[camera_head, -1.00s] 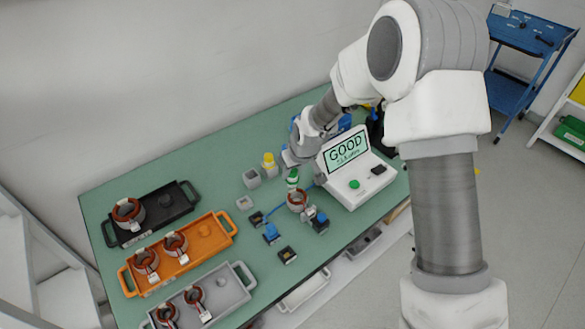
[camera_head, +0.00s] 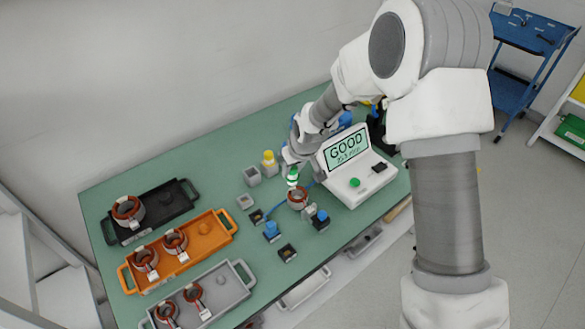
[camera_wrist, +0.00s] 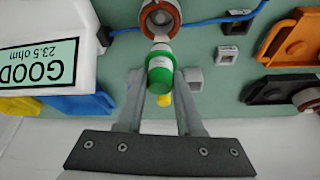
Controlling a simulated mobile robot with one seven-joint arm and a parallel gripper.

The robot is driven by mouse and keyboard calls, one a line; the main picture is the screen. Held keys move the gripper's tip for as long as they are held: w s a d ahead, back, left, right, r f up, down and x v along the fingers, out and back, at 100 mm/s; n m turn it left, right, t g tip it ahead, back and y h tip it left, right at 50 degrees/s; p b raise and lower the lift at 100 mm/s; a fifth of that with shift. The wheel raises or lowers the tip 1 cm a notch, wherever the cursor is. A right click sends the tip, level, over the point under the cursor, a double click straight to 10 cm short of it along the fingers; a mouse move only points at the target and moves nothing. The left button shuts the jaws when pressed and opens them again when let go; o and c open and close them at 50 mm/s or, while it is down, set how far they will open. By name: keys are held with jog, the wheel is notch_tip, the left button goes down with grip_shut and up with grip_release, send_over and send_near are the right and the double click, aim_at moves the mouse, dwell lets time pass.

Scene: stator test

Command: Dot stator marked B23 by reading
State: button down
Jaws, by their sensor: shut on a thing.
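My gripper (camera_wrist: 160,80) is shut on a green and white dot marker (camera_wrist: 160,72), which also shows in the head view (camera_head: 292,177). The marker's white end points at a copper-wound stator (camera_wrist: 160,20) lying by the tester; this stator also shows in the head view (camera_head: 297,200). Whether the marker touches the stator cannot be told. The tester (camera_head: 348,168) screen reads GOOD, and 23.5 ohm in the wrist view (camera_wrist: 38,65). No stator label is readable.
A black tray (camera_head: 165,208) holds one stator; an orange tray (camera_head: 205,236) and a grey tray (camera_head: 222,292) hold two each. A yellow marker (camera_head: 268,158) stands behind. Blue-topped parts (camera_head: 271,229) and a black block (camera_head: 287,253) lie near the stator.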

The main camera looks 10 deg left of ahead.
jog(key=shift+f+b, duration=0.55)
jog(key=shift+f, duration=0.05)
dwell(0.4)
jog(key=shift+r, duration=0.1)
jog(key=shift+r+p, duration=1.7)
jog(key=shift+r, duration=1.3)
jog(key=shift+w+f, duration=0.1)
jog(key=shift+f, duration=0.05)
